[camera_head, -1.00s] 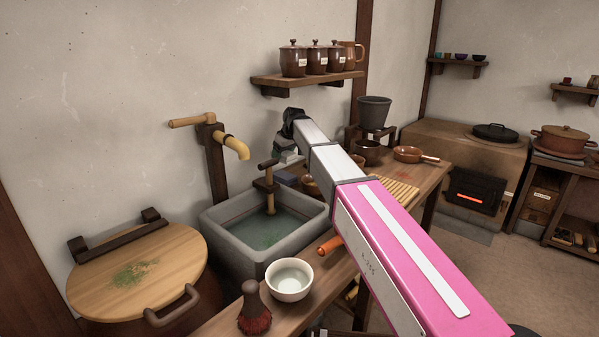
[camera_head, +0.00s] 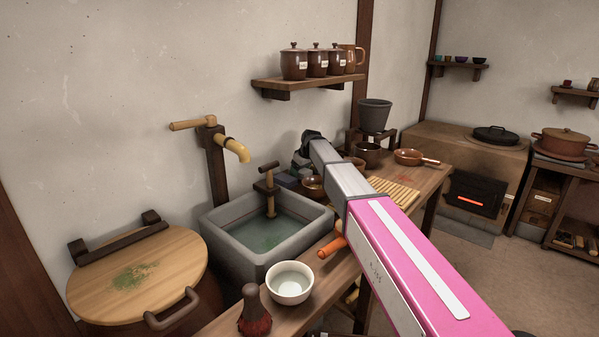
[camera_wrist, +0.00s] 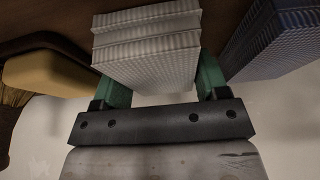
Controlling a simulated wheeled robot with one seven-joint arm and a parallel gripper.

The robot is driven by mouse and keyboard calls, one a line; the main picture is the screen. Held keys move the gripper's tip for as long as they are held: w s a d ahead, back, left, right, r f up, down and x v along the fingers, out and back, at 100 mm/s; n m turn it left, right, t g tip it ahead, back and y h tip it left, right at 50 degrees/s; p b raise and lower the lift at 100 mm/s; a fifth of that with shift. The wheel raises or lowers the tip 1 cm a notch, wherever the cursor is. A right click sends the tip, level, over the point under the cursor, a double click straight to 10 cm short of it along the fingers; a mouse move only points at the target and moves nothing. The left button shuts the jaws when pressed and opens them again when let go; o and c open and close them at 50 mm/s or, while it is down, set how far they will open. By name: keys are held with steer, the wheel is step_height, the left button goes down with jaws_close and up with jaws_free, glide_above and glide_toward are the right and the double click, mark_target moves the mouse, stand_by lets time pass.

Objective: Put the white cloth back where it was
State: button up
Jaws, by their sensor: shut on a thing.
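The white cloth (camera_wrist: 150,50) is a folded, ribbed, pale grey-white block. In the wrist view it sits between the green fingers of my gripper (camera_wrist: 162,85), which is shut on it. A dark surface lies behind the cloth; I cannot tell whether they touch. A dark blue folded cloth (camera_wrist: 275,40) is beside it on the right, apart from it. In the head view my gripper is mostly hidden behind the end of my arm, beyond the sink, and I cannot make out the white cloth there. The blue cloth (camera_head: 287,180) shows by the sink's back corner.
The stone sink (camera_head: 225,250) holds water, with a wooden tap (camera_head: 235,148) above. A white bowl (camera_head: 290,283) and a dark red whisk-like brush (camera_head: 254,312) stand on the near counter. Brown bowls (camera_head: 367,155) and a slatted mat (camera_head: 395,192) are near my arm. A jar shelf (camera_head: 308,82) hangs above.

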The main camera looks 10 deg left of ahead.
steer(key=shift+f, duration=0.15)
steer(key=o, duration=0.9)
steer(key=v, duration=1.2)
steer(key=shift+s+d, duration=0.1)
steer(key=shift+s, duration=0.05)
